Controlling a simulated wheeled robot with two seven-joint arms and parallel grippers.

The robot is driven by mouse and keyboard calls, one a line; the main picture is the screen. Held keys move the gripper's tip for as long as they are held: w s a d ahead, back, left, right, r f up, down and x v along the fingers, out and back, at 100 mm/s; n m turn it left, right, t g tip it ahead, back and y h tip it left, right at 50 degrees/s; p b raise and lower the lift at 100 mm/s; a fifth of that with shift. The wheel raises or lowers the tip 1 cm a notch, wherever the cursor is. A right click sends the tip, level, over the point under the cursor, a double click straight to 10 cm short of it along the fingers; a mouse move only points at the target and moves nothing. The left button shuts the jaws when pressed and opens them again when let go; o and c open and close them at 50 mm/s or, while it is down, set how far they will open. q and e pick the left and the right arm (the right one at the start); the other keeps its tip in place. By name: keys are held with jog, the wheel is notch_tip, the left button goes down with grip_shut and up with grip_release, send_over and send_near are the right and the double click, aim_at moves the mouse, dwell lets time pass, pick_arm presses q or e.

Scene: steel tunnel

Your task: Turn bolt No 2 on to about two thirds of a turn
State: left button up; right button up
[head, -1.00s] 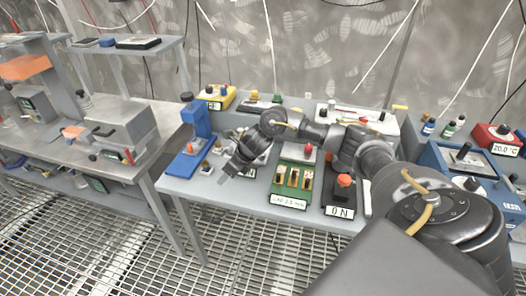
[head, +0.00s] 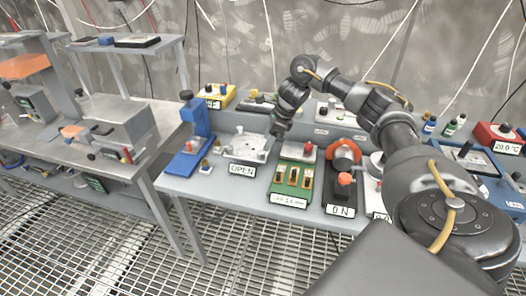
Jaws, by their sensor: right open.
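A light grey fixture plate (head: 243,149) with small knobs or bolt heads lies on the grey bench, behind a sign reading OPEN. I cannot read any bolt numbers, so I cannot tell which is bolt No 2. My right gripper (head: 273,138) points down at the right end of this plate, open. It covers part of that end, and I cannot tell whether it touches anything. My left gripper is not in view.
A green block (head: 291,182) with several slots stands right of the plate. A black box with an orange-red knob (head: 345,179) and an ON sign is further right. A blue press (head: 195,138) stands to the left. The bench's front edge (head: 229,206) is near.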

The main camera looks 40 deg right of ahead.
aim_at(261, 152)
jog(key=x, duration=0.5)
jog(key=shift+w+f, duration=0.15)
jog(key=shift+f, duration=0.15)
jog(key=shift+c, duration=0.4)
jog(key=c, duration=0.9)
